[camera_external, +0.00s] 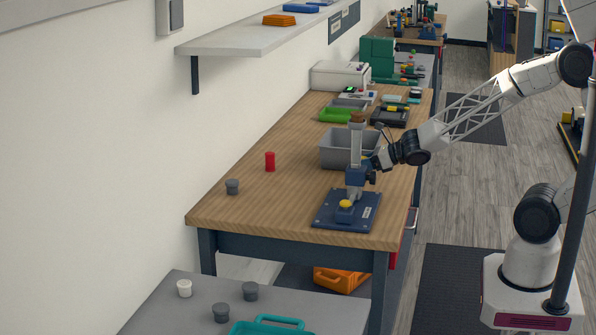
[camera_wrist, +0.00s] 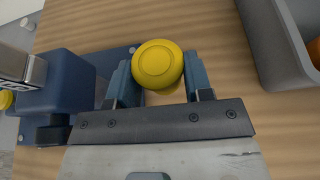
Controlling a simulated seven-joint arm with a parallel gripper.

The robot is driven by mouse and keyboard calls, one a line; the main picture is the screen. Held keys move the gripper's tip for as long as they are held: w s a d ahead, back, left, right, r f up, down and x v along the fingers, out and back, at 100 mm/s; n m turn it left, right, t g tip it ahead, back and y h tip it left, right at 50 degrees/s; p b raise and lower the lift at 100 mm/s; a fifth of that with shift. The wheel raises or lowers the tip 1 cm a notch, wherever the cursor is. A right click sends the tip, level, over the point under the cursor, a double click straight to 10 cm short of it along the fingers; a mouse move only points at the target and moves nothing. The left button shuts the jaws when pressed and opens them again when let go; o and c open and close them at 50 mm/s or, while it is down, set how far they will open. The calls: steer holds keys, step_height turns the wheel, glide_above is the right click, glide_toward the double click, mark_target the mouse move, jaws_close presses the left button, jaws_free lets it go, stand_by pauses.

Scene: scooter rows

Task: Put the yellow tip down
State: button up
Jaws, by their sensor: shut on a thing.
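The yellow tip (camera_wrist: 158,65), a round cap with a ringed top, sits between the two blue fingers of my gripper (camera_wrist: 157,78) in the wrist view. My gripper is shut on it. In the external view my gripper is behind the upright of the blue press-like stand, and the held tip cannot be made out there. The stand's blue base plate (camera_external: 335,218) lies on the wooden bench. Its blue block (camera_wrist: 70,85) is left of my gripper in the wrist view. I cannot tell how far the tip is above the bench.
A grey bin (camera_external: 334,152) stands behind the stand; its wall (camera_wrist: 262,50) is at right in the wrist view. A second yellow piece (camera_external: 345,204) sits on the base plate. Bench between is bare.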

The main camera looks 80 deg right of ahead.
steer(key=shift+f, duration=0.5)
steer(key=shift+w, duration=0.15)
glide_above(319, 180)
steer(key=shift+d+f, duration=0.2)
steer(key=shift+f, duration=0.55)
stand_by(0.4)
steer(key=shift+f, duration=1.75)
steer(key=shift+f, duration=0.1)
steer(key=o, duration=0.9)
